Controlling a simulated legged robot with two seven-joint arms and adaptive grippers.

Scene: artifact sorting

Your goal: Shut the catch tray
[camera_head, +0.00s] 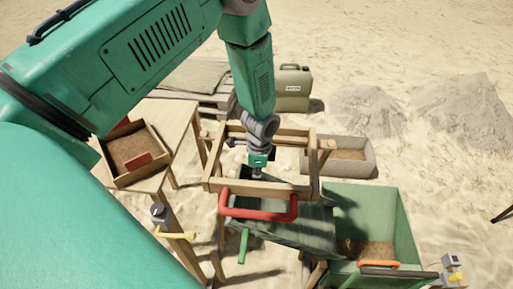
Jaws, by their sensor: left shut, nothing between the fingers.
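My left arm comes in from the left and reaches down in the middle. My left gripper (258,172) is shut and empty, inside the outline of a wooden frame (213,184) with a red handle (258,213). A dark green sloping panel (283,222) lies below the frame. A green open box (384,205) with some brown soil in it stands at the lower right, with an orange handle (380,265) at its near edge. I cannot tell for certain which of these is the catch tray. My right gripper is not in view.
A wooden table (182,125) at the left bears a wooden box of soil (121,143). A pale bin (352,163) and a green canister (292,89) stand behind the frame. A post with a yellow lever (175,235) is at lower left. Open sand lies at the far right.

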